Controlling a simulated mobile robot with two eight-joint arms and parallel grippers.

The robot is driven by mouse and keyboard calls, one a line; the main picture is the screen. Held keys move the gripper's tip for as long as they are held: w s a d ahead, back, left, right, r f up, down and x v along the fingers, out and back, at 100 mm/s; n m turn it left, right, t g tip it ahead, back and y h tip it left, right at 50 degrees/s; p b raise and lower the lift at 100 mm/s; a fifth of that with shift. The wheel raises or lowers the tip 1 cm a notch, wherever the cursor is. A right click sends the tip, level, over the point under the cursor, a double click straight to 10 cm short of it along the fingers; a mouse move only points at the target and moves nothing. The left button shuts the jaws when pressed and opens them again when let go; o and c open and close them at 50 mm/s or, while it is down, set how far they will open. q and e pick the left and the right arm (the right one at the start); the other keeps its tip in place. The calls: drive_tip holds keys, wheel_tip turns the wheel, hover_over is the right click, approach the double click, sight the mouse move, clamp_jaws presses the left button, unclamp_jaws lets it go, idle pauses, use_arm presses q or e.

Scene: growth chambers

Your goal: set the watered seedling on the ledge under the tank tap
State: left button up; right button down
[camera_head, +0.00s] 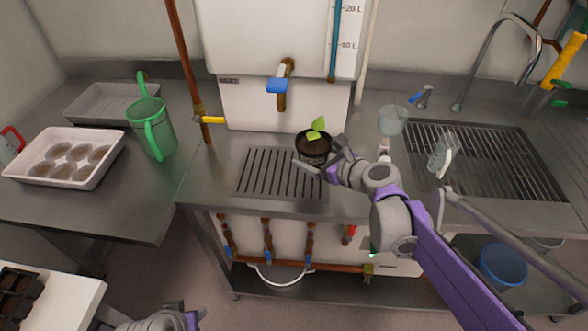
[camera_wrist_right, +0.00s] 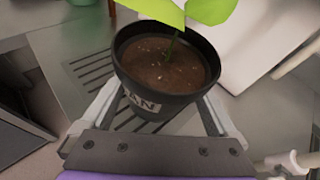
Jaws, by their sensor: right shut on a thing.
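The seedling (camera_head: 313,148) is a green-leaved plant in a small black pot with dark soil. My right gripper (camera_head: 322,168) is shut on the pot, with a finger on either side; in the right wrist view the seedling pot (camera_wrist_right: 165,80) sits upright between the fingers, a pale label on its side. The pot is over the right back part of the slotted ledge (camera_head: 262,190), in front of the white tank (camera_head: 240,105) and a little right of its blue-handled tap (camera_head: 281,88). I cannot tell whether it touches the ledge. My left gripper (camera_head: 180,318) shows only partly at the bottom edge.
A green watering can (camera_head: 150,130) and a white tray of several brown pots (camera_head: 112,165) stand on the left bench. The ledge's left part is clear.

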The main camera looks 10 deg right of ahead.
sight(312, 182)
wheel_tip(312, 182, down, 3)
drive_tip(key=shift+s+r, duration=0.1)
drive_tip(key=shift+f+b, duration=0.55)
drive_tip(key=shift+f, duration=1.6)
drive_tip(key=shift+f, duration=0.2)
unclamp_jaws()
drive_tip(key=shift+r, duration=0.1)
drive_tip(key=shift+r, duration=0.1)
